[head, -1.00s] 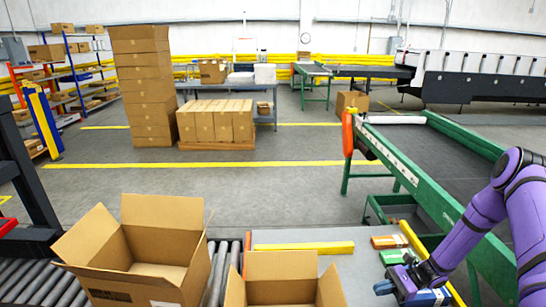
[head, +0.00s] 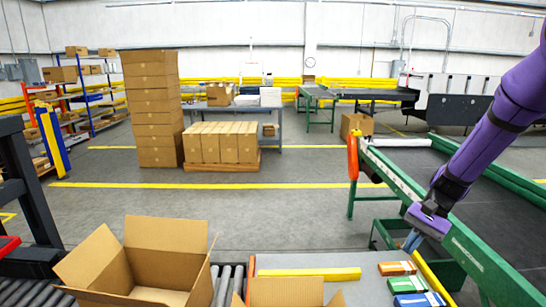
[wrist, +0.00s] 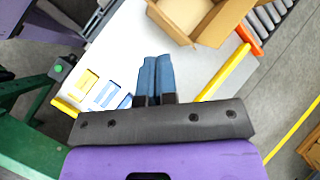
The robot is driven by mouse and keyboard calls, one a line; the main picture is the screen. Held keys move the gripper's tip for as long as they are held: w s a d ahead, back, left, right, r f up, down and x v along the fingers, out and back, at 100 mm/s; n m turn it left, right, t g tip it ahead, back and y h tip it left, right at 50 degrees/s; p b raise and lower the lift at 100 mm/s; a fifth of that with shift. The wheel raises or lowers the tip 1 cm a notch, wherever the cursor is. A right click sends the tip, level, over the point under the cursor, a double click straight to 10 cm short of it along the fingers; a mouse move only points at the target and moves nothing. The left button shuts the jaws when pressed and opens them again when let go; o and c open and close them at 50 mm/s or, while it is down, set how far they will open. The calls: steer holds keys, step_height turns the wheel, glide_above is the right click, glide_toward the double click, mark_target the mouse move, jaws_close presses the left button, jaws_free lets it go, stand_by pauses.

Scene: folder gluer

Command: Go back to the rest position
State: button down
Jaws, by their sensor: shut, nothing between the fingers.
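My purple arm comes in from the right in the head view. My gripper (head: 412,241) hangs above the far right part of the grey table, close to the green conveyor frame. In the wrist view, its two blue fingers (wrist: 157,78) are pressed together with nothing between them. Below it on the table lie an orange box (head: 397,268), a green box (head: 408,285) and a blue box (head: 420,300), all apart from the fingers.
The green-framed conveyor (head: 440,215) stands at right, near my arm. A yellow bar (head: 310,274) edges the table. Stacked cartons (head: 152,110) stand farther back on open floor.

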steer(key=s+a+r+n+t+h, duration=0.1)
steer(key=s+r+n+t+h, duration=0.1)
steer(key=s+r, duration=0.45)
steer(key=s+a+r+n+t+h, duration=0.1)
steer(key=s+a+r+n+h, duration=0.15)
steer(key=r, duration=0.65)
steer(key=s+r+n+t+h, duration=0.2)
steer(key=s+r+t, duration=0.4)
steer(key=s, duration=0.7)
steer(key=shift+s+d+r, duration=0.35)
steer(key=shift+r, duration=0.25)
